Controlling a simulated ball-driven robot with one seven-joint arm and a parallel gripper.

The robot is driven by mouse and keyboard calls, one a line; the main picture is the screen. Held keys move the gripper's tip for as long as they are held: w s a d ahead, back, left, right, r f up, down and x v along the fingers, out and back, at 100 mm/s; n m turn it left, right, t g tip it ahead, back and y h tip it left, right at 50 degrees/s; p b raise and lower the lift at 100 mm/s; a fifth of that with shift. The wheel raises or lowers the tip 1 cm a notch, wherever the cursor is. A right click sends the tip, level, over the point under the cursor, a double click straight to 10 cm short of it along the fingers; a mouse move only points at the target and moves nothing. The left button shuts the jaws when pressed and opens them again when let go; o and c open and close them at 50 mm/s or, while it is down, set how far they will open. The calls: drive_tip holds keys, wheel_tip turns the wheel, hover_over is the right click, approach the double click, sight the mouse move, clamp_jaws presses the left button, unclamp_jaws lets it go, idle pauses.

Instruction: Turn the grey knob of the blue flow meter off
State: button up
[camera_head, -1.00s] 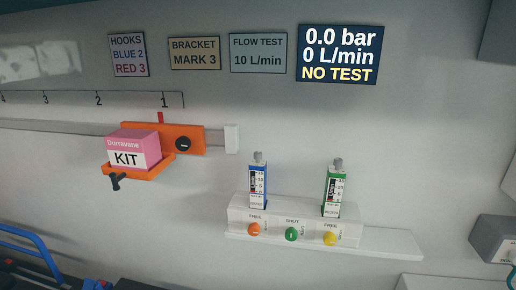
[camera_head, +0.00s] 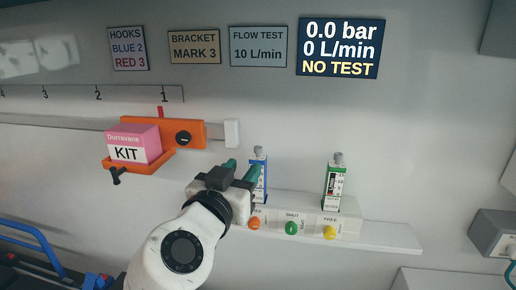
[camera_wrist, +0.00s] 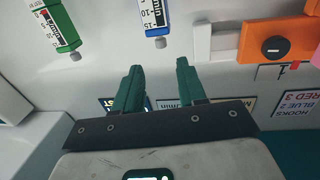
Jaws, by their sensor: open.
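The blue flow meter (camera_head: 262,167) stands upright on the white block, its lower part partly hidden by my gripper. Its grey knob (camera_head: 257,150) is on top. My gripper (camera_head: 241,169) is in front of the blue meter and slightly left of it, with its two teal fingers apart and empty. In the wrist view, which is turned over, the blue meter (camera_wrist: 152,14) and its grey knob (camera_wrist: 160,42) lie beyond the gap between the fingertips (camera_wrist: 160,65). The knob appears apart from both fingers.
A green flow meter (camera_head: 333,185) with its own grey knob (camera_head: 338,158) stands to the right. Orange, green and yellow buttons line the white block (camera_head: 272,222). An orange bracket (camera_head: 193,131) with a pink kit box (camera_head: 134,143) is at left. The wall screen (camera_head: 339,48) reads 0 L/min, NO TEST.

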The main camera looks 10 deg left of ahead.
sight(257, 149)
drive_tip(key=w, duration=0.3)
drive_tip(key=w+d+p, duration=0.1)
drive_tip(key=w, duration=0.3)
drive_tip(key=w+p, duration=0.1)
drive_tip(key=w, duration=0.2)
drive_tip(key=shift+w+d+r, duration=0.1)
drive_tip(key=shift+w+d, duration=0.2)
drive_tip(key=shift+c, duration=0.2)
clamp_jaws()
